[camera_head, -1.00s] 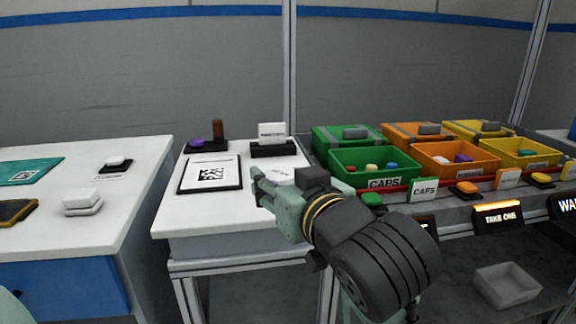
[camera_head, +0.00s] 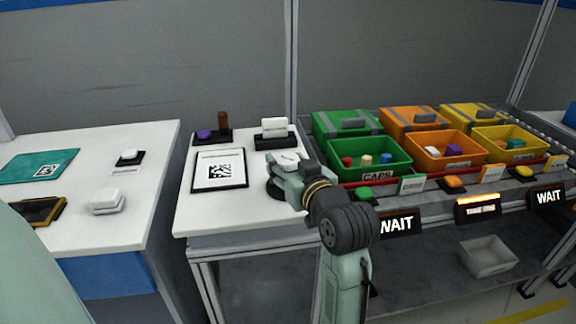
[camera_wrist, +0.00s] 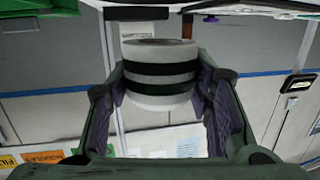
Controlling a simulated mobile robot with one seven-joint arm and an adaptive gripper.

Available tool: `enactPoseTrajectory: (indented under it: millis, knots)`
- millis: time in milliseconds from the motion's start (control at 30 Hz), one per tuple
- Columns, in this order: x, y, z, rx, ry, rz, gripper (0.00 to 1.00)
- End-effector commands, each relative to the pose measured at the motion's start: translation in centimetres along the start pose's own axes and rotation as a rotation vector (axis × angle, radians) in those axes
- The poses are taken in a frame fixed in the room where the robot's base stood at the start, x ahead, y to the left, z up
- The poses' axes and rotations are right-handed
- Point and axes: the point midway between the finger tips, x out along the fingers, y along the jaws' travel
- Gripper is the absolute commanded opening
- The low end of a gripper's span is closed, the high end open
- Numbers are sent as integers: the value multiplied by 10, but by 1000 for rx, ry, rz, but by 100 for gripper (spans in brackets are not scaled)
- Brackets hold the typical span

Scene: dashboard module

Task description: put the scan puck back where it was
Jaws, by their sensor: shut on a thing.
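My gripper (camera_head: 283,178) is low over the right end of the white side table (camera_head: 215,222), to the right of a printed code sheet (camera_head: 220,170). In the wrist view it (camera_wrist: 163,92) is shut on a pale round piece with two dark bands (camera_wrist: 160,58), which I take to be the scan puck. The piece sits between the two fingers. In the head view a white part and a dark round part show at the fingers; I cannot tell whether the dark part is a seat on the table. Any gap to the tabletop is hidden.
A black holder with a white block (camera_head: 273,128) and a tray with a purple piece (camera_head: 204,134) stand behind. Green (camera_head: 370,153) and orange (camera_head: 447,153) bins stand close on the right.

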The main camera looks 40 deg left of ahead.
Motion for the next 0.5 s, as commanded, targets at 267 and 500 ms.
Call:
enactPoseTrajectory:
  millis: [267,500]
  knots:
    - [15,6,18,3,-2,0,14]
    - [18,6,33,0,3,0,14]
